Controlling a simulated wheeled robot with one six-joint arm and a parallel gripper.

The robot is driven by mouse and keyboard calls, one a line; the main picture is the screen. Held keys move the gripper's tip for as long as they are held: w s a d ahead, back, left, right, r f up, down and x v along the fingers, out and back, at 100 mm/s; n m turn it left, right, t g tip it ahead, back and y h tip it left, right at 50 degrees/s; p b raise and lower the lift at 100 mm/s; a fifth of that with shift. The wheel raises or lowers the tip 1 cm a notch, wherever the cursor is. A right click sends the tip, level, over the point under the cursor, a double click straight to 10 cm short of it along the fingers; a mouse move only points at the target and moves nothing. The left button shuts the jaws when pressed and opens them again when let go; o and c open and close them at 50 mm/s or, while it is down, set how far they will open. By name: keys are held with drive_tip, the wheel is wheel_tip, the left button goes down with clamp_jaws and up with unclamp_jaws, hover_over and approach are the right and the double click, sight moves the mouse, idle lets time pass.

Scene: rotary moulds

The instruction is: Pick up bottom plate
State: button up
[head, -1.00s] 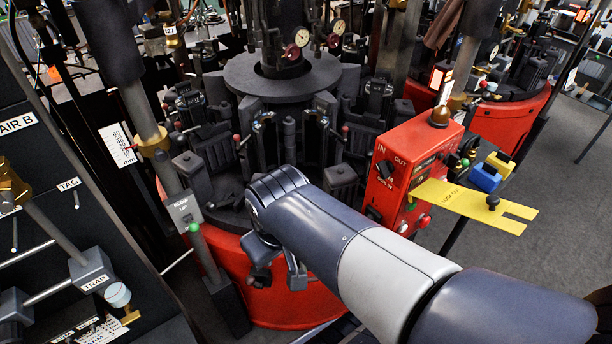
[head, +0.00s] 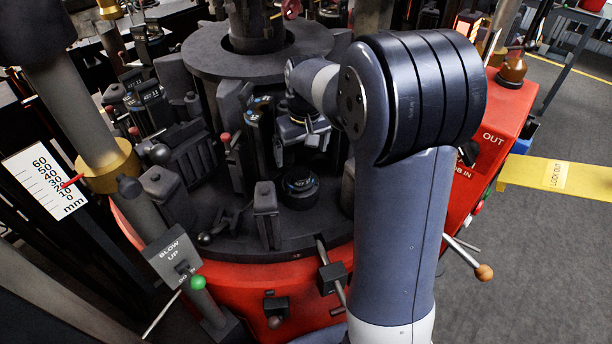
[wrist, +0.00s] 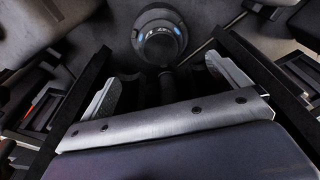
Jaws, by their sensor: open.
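The bottom plate appears to be the small round dark piece (head: 300,188) with a blue-marked label, standing low on the dark round table inside the machine. It also shows at the top middle of the wrist view (wrist: 160,40), just beyond the fingers. My gripper (head: 303,138) points down above it, apart from it. In the wrist view my gripper (wrist: 166,85) has its two grey fingers spread wide, with nothing held between them. My forearm hides part of the machine's right side.
Dark mould blocks (head: 267,215) and upright mould halves (head: 235,130) crowd around the plate. A lever with a wooden knob (head: 484,272) sticks out at the front right.

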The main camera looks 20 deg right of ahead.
sight(300, 173)
drive_tip(key=f, duration=0.6)
drive_tip(key=w+f, duration=0.1)
drive_tip(key=f, duration=0.2)
drive_tip(key=shift+a+p, duration=0.2)
drive_tip(key=shift+p, duration=0.2)
drive_tip(key=shift+c, duration=0.3)
drive_tip(key=shift+r, duration=0.1)
drive_tip(key=c, duration=1.2)
